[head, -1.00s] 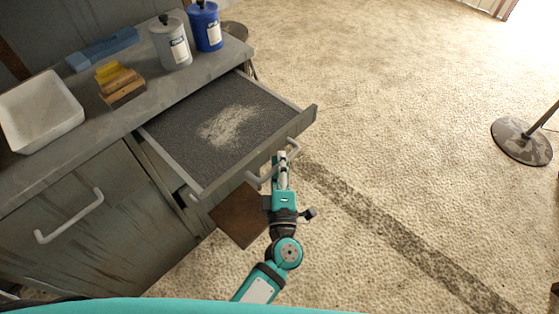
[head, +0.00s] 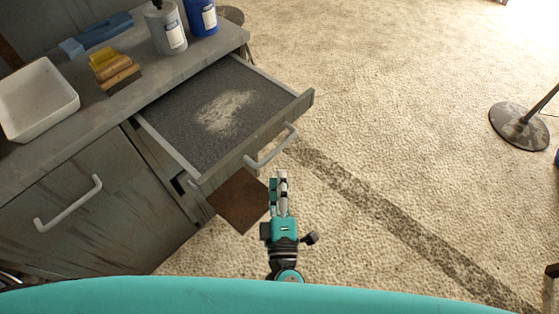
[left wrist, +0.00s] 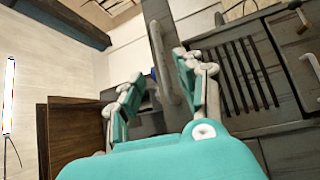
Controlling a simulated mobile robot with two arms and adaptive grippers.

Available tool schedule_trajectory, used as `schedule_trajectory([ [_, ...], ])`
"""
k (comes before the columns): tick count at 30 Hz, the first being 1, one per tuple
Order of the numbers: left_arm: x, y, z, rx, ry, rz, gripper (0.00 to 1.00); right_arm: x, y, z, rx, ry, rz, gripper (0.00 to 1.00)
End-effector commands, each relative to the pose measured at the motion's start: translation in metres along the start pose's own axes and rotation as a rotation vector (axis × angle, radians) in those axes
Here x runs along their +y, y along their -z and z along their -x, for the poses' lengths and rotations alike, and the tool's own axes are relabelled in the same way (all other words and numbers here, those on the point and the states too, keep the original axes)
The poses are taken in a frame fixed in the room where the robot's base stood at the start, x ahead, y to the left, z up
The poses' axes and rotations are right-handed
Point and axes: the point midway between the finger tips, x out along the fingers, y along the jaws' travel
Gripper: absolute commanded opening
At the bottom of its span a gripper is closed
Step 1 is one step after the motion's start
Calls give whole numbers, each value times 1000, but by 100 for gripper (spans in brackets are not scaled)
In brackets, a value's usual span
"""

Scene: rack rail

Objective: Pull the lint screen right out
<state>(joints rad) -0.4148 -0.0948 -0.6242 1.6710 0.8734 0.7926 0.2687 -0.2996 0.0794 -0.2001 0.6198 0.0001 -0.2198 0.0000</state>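The lint screen (head: 185,135) is a drawer-like frame with dark grey mesh and a pale patch of lint (head: 228,110). It stands pulled out from the grey cabinet, its inner end still at the cabinet opening. Its white bar handle (head: 271,147) is on the front panel. My left gripper (head: 279,175) is just in front of and below the handle, apart from it and empty. In the left wrist view its fingers (left wrist: 158,85) are spread, with the handle (left wrist: 168,62) ahead beyond them. My right gripper is not in view.
The countertop holds a white tray (head: 38,98), a brush (head: 115,72), a blue item (head: 97,33), a grey canister (head: 166,28) and a blue canister (head: 201,16). A brown panel (head: 238,200) is below the screen.

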Motion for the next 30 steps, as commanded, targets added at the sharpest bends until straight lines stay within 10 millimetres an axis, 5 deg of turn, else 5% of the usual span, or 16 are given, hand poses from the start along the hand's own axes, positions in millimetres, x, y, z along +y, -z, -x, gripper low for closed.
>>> schedule_trajectory([
  [7,0,0,25,1,-1,1,36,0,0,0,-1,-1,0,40],
  [25,-1,0,26,-2,0,-4,36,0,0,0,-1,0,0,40],
  [28,-16,-7,28,-48,11,-63,36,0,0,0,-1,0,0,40],
  [30,-43,-16,33,-124,33,-161,36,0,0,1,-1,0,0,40],
])
